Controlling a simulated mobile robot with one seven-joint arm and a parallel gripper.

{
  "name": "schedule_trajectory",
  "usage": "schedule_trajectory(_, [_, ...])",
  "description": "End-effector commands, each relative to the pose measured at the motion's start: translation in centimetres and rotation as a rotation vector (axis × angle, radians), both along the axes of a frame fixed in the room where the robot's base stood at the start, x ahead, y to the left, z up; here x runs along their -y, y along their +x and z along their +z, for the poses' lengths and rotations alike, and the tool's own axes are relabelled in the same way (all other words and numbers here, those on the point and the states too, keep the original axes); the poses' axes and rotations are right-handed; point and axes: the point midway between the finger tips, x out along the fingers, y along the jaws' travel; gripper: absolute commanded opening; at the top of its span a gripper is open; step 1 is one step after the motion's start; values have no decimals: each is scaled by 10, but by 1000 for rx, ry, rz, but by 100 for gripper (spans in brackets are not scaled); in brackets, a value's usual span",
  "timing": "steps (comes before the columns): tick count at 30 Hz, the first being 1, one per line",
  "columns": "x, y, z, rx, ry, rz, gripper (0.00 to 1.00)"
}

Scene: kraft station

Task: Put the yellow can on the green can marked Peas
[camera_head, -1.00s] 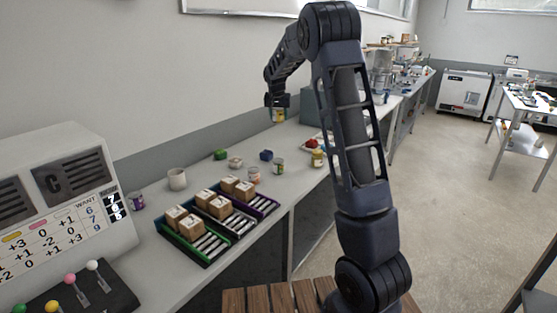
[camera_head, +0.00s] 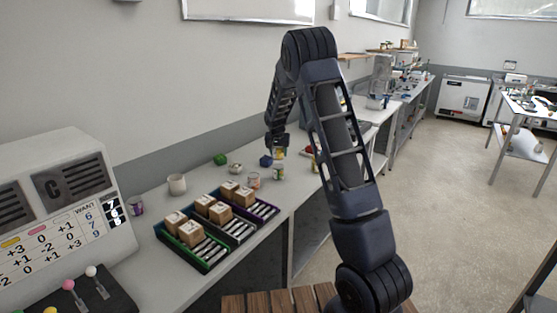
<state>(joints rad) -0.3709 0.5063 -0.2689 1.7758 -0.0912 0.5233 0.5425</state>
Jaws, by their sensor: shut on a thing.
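My gripper (camera_head: 278,148) is shut on the yellow can (camera_head: 279,155), and the fingers hide its upper part. The yellow can is upright. It is directly above a small can with a green and pale label (camera_head: 278,173) on the long counter. The label is too small to read. I cannot tell whether the two cans touch or a small gap is left between them.
A pinkish can (camera_head: 253,180) stands just left of the green can. Coloured trays with boxes (camera_head: 247,228) fill the counter's front.

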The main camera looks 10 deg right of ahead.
Motion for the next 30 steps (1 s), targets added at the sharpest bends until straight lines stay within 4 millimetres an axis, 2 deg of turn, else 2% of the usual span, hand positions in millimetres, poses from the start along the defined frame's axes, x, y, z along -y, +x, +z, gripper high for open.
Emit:
schedule_trajectory(8, [0,0,-35,-1,0,1,24])
schedule_trajectory(20, [0,0,-40,-1,0,0,24])
schedule_trajectory(21, [0,0,-40,-1,0,0,54])
schedule_trajectory(24, [0,0,-40,-1,0,0,72])
schedule_trajectory(30, [0,0,-40,-1,0,0,72])
